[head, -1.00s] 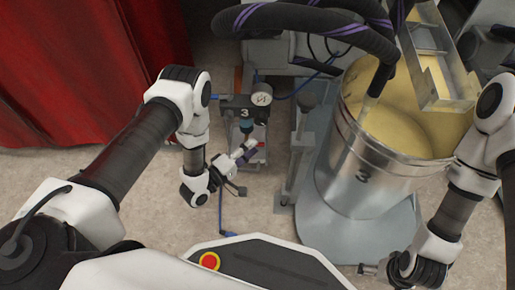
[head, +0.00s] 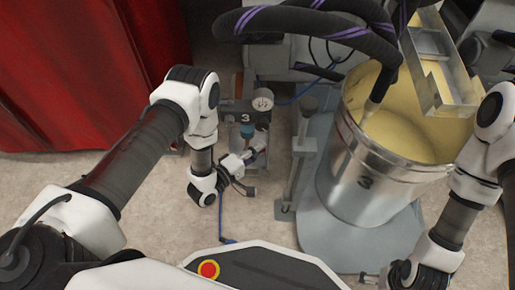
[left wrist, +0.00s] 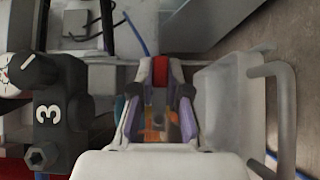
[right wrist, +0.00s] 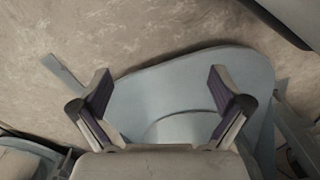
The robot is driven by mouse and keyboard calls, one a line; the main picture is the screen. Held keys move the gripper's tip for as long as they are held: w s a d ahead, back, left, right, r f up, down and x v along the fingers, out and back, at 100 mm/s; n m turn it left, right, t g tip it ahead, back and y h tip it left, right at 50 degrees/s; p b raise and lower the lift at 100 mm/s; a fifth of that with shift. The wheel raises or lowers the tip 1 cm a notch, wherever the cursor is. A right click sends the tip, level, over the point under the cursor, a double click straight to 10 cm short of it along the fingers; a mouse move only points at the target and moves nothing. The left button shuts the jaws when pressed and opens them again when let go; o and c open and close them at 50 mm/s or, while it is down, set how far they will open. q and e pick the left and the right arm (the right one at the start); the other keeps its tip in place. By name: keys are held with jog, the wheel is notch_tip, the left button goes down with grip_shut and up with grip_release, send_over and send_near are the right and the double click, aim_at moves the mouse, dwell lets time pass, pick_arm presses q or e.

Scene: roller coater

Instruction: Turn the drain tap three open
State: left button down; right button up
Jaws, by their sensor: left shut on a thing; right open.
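The number 3 unit is a dark block (head: 236,115) with a round gauge (head: 263,100) and a blue part (head: 247,130) below it. My left gripper (head: 259,142) is beside the unit's lower part. In the left wrist view its fingers are shut on a red tap handle (left wrist: 161,70), which shows between the fingertips; the rest of the tap is mostly hidden. My right gripper (right wrist: 162,88) is open and empty, near the floor at the front right.
A steel drum (head: 365,182) marked 3 holds a cream-yellow material and stands right of the unit on a grey-blue base (head: 330,245). Thick black hoses (head: 300,22) cross above. A blue cable (head: 221,212) lies on the floor. A red curtain (head: 90,70) hangs at left.

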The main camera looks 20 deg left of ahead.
pick_arm(q)
jog(key=shift+r+m+g+p, duration=0.15)
jog(key=shift+m+g+p, duration=0.15)
jog(key=shift+p, duration=0.3)
jog(key=m+g+y+p, duration=0.1)
jog(key=p, duration=0.1)
jog(key=f+m+g+y+p, duration=0.1)
jog(key=p, duration=0.2)
jog(key=m+g+y+p, duration=0.1)
jog(key=p, duration=0.2)
jog(key=shift+s+a+f+m+y, duration=0.1)
jog(key=shift+a+f+m+y, duration=0.2)
jog(key=shift+m+y, duration=0.1)
jog(key=shift+a+f+m+g+y+p, duration=0.3)
jog(key=shift+m+g+y+p, duration=0.3)
jog(key=shift+y+p, duration=0.5)
jog(key=shift+s+a+f+m+g+y+p, duration=0.1)
jog(key=shift+a+f+m+g+y+p, duration=0.15)
jog(key=shift+m+y+p, duration=0.2)
jog(key=shift+s+a+f+m+g+y+p, duration=0.1)
jog(key=shift+f+m+g+y+p, duration=0.1)
jog(key=shift+m+g+y+p, duration=0.25)
jog(key=shift+a+f+m+y, duration=0.15)
jog(key=shift+a+m+y, duration=0.15)
jog(key=shift+y, duration=0.7)
jog(key=shift+s+a+m+g+y, duration=0.15)
jog(key=shift+a+m+g+y, duration=0.2)
jog(key=shift+y, duration=0.25)
